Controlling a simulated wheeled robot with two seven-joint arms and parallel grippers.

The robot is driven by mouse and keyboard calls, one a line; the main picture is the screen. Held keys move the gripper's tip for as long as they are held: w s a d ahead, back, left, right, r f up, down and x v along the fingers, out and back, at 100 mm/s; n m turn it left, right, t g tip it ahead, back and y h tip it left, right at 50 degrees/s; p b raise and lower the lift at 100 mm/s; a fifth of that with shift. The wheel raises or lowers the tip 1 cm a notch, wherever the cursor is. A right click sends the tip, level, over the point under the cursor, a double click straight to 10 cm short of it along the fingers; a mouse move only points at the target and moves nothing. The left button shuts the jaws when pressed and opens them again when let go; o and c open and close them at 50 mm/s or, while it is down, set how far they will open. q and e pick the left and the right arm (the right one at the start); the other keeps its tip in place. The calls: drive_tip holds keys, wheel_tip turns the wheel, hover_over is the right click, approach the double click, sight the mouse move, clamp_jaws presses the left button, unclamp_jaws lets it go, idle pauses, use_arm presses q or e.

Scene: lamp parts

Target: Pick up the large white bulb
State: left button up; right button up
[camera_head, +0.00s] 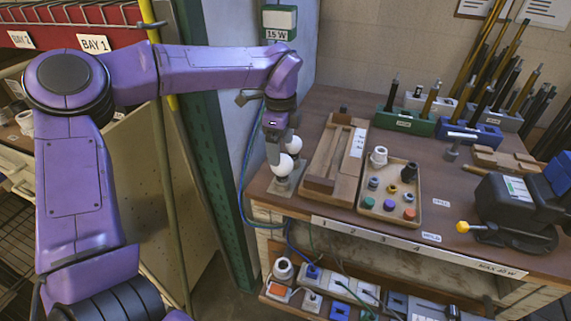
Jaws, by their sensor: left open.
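A large white bulb (284,165) stands at the left end of the workbench, over a grey square base plate (289,182). A second white round shape (294,145) shows just above and behind it; I cannot tell whether it is a separate bulb. My left gripper (280,150) points down at the bulb from above, with its grey fingers open. One finger shows at the bulb's left side and the other partly covers the white shapes. I cannot tell whether the fingers touch the bulb. My right gripper is not in view.
A wooden fixture (319,184) stands right beside the bulb. A tray (408,220) of coloured caps and sockets lies further right. A black device (510,205) with a yellow knob is at the right. Racks of rods (404,122) line the back. A green post (205,165) stands left of the bench.

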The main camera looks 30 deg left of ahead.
sight(282, 166)
use_arm(q)
wheel_tip(282, 166, down, 2)
drive_tip(key=shift+s+d+f, duration=0.1)
drive_tip(key=shift+d, duration=0.05)
wheel_tip(282, 166, down, 5)
drive_tip(key=shift+f+p, duration=0.1)
drive_tip(key=shift+p, duration=0.55)
drive_tip(key=c, duration=0.9)
